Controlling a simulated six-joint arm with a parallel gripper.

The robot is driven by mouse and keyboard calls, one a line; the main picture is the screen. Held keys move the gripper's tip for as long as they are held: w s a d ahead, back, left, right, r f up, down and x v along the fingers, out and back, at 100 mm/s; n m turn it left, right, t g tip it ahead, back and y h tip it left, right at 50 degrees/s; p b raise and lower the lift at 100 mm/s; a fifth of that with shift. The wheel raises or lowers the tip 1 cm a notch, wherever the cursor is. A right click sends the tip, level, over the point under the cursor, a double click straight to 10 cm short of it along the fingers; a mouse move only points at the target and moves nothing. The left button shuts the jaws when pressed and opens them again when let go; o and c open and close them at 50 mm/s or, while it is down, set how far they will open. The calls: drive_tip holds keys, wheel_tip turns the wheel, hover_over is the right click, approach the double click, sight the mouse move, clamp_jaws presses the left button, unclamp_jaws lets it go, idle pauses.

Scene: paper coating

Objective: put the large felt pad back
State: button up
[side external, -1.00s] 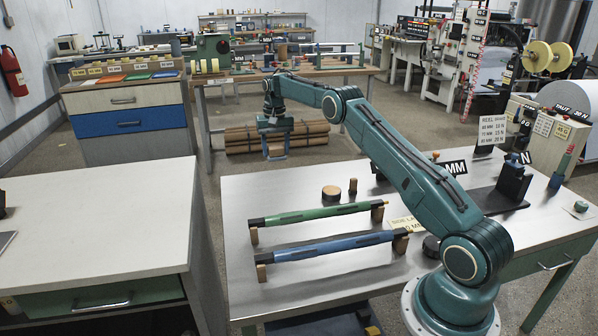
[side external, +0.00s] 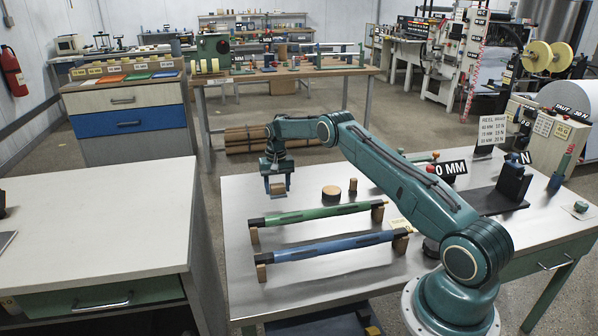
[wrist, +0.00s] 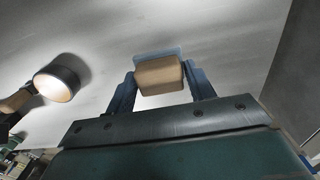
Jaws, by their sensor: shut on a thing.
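My gripper (side external: 277,192) is shut on a tan block (wrist: 160,75), which I take to be the large felt pad. The block sits between both fingertips in the wrist view, with a pale blue flat piece (wrist: 158,51) at its far side; I cannot tell whether that piece is part of it. In the side view the gripper is over the back left part of the steel table (side external: 236,207), apparently above the surface. The place where the pad belongs cannot be made out.
A round tan-topped, dark-sided disc (side external: 331,192) and a small brown cylinder (side external: 353,186) stand right of my gripper. A green rod (side external: 315,214) and a blue rod (side external: 330,246) lie on wooden supports in front. A white-topped cabinet (side external: 100,215) stands left, across a gap.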

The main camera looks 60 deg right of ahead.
sight(278, 195)
drive_tip(key=shift+f, duration=2.1)
drive_tip(key=shift+f, duration=0.15)
drive_tip(key=o, duration=0.9)
drive_tip(key=shift+o, duration=0.2)
wheel_tip(278, 195, up, 12)
drive_tip(key=shift+r, duration=0.15)
